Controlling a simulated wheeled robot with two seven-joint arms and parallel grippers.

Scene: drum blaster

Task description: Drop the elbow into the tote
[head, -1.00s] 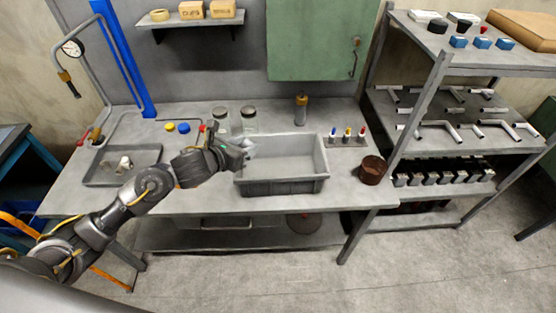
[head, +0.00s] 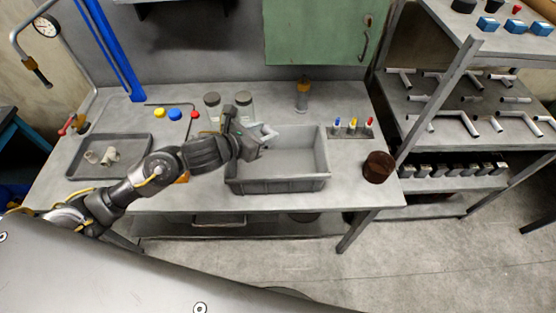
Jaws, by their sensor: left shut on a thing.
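The grey tote (head: 280,186) stands open on the workbench, in the middle of the head view. My left gripper (head: 262,136) is over the tote's back left corner. It is shut on the elbow (head: 268,131), a pale grey bent pipe piece, and holds it above the tote's rim. The gripper hides part of the elbow. The visible inside of the tote looks empty. My right gripper is not in view.
A tray (head: 77,169) with pale fittings lies at the left. Two jars (head: 212,104) and a bottle (head: 302,94) stand behind the tote. A marker rack (head: 350,132) and a brown can (head: 378,167) are to its right. A shelf (head: 470,135) holds pipes.

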